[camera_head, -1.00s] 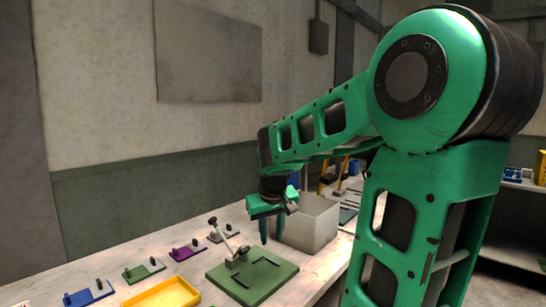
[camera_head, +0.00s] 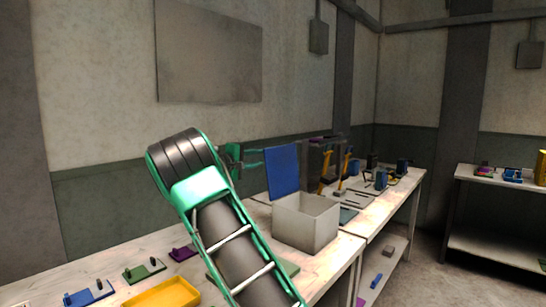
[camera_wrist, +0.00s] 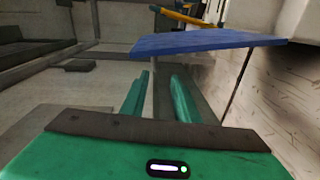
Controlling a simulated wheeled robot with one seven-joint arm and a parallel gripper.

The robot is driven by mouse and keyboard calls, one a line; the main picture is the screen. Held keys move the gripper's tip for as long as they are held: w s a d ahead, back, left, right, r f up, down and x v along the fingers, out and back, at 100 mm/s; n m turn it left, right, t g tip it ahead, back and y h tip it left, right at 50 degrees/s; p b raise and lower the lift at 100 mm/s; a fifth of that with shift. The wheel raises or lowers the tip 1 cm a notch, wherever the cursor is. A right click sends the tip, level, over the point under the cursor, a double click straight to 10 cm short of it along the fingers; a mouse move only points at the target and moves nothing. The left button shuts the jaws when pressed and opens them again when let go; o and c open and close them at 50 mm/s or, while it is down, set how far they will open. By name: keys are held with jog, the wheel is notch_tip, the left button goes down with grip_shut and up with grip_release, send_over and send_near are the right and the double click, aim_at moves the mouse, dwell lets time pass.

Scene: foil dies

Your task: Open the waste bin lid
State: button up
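The waste bin (camera_head: 306,222) is a pale grey box on the workbench. Its blue lid (camera_head: 284,171) stands roughly upright at the bin's left back side, and the bin's top looks open. My gripper (camera_head: 258,157) is at the left of the lid, near its upper part, with two green fingers apart and nothing seen between them. In the wrist view, the fingers (camera_wrist: 162,80) show with a gap, and the lid (camera_wrist: 205,41) appears as a thin blue slab beyond them. I cannot tell whether a finger touches the lid.
A yellow tray (camera_head: 165,294), a green fixture (camera_head: 144,270) and a blue fixture (camera_head: 88,293) lie on the bench at the left front. My arm covers part of a green plate. Fixtures with yellow parts (camera_head: 347,170) stand behind the bin. A wall is behind the bench.

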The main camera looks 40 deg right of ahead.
aim_at(276, 153)
jog(key=shift+g+h, duration=0.3)
jog(key=shift+h, duration=0.1)
jog(key=d, duration=1.1)
jog(key=shift+w+r, duration=0.25)
jog(key=shift+w, duration=0.05)
jog(key=shift+c, duration=0.7)
grip_shut()
